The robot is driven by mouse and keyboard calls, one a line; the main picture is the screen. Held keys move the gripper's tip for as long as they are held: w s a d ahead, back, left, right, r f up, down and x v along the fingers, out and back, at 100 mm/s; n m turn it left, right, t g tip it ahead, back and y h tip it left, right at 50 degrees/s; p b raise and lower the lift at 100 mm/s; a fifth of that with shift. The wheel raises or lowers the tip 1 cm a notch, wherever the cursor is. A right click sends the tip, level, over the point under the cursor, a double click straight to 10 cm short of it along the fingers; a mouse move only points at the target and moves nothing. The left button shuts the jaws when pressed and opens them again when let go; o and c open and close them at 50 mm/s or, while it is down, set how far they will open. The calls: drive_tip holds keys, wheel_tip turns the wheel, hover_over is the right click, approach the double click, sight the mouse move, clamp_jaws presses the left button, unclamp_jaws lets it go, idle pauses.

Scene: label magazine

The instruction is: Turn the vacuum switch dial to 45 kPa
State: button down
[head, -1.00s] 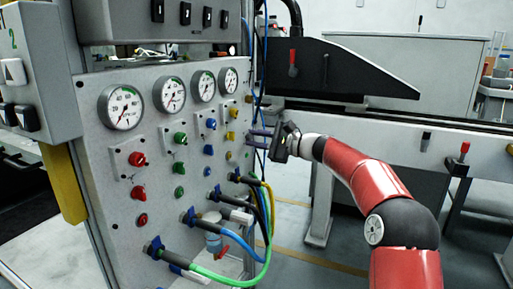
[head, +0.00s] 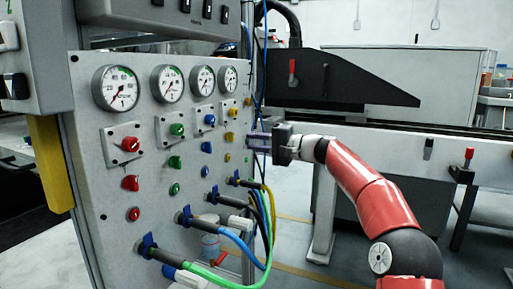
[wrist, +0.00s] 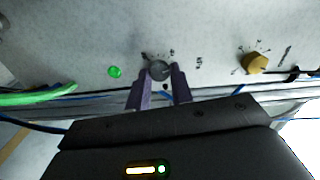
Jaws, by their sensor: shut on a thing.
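A small round grey dial (wrist: 159,70) sits on the light grey panel in the wrist view, with small dark marks around it too small to read. The fingers of my gripper (wrist: 162,75) stand on either side of it and are shut on it. In the head view, my gripper (head: 251,140) reaches the right edge of the gauge panel (head: 105,185), its fingers seen side on. The dial is hidden there, and I cannot read its setting.
A yellow knob (wrist: 255,62) is right of the dial and a lit green lamp (wrist: 115,72) left of it. In the head view, a blue hose (head: 237,241) and a green hose (head: 215,280) hang below my gripper. Several gauges and coloured knobs cover the panel's front.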

drive_tip(key=shift+f+n, duration=0.1)
drive_tip(key=shift+n, duration=0.4)
drive_tip(key=c, duration=1.2)
unclamp_jaws()
drive_tip(key=shift+c, duration=0.2)
drive_tip(key=b+v, duration=0.1)
drive_tip(key=v, duration=0.6)
drive_tip(key=shift+s+d, duration=0.15)
drive_tip(key=shift+d, duration=0.2)
